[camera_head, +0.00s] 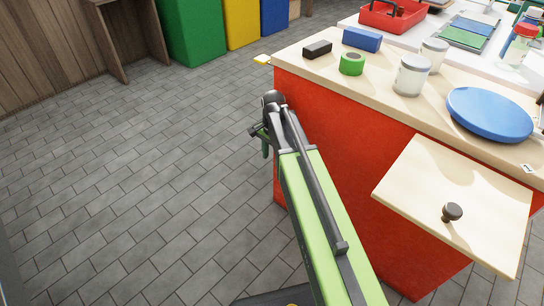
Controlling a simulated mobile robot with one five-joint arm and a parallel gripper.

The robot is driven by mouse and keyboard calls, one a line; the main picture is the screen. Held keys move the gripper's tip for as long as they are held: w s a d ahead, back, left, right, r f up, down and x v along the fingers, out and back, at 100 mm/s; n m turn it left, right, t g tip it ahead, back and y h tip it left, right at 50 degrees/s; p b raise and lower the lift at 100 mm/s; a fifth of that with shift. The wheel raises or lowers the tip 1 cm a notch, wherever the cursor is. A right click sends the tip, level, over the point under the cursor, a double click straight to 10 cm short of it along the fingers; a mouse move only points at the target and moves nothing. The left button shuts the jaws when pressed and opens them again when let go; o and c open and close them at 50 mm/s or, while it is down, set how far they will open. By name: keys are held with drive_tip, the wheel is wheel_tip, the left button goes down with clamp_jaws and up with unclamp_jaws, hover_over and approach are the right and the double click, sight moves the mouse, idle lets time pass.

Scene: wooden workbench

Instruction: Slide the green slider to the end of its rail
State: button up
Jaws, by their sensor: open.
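My gripper (259,138) is at the far end of my green and black arm, over the grey floor just left of the red cabinet. It is open, small in the picture and partly hidden by its own wrist. I see nothing between its fingers. I cannot make out a green slider on a rail in this view. A round green thing with a dark centre (352,64) sits on the bench top, apart from my gripper; it looks like a roll of tape.
The wooden bench top (390,110) holds a black block (317,49), a blue block (361,39), two jars (411,76) (433,53) and a blue disc (489,114). A pale board with a dark knob (452,211) juts out at right. Floor at left is clear.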

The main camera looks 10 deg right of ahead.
wheel_tip(320, 180, up, 12)
drive_tip(key=p, duration=1.1)
drive_tip(key=shift+p, duration=0.3)
drive_tip(key=shift+r, duration=0.15)
wheel_tip(320, 180, up, 17)
drive_tip(key=p, duration=1.7)
drive_tip(key=shift+d+r, duration=0.15)
drive_tip(key=shift+d, duration=0.05)
drive_tip(key=d+f+b, duration=0.1)
drive_tip(key=f+b, duration=1.1)
drive_tip(key=s+f+b, duration=0.1)
drive_tip(key=f+b, duration=1.1)
drive_tip(key=f, duration=0.1)
drive_tip(key=s+d+f+b, duration=0.1)
drive_tip(key=f+b, duration=1.1)
drive_tip(key=b, duration=0.1)
drive_tip(key=shift+d+f, duration=0.3)
drive_tip(key=shift+d, duration=0.05)
drive_tip(key=shift+r, duration=0.1)
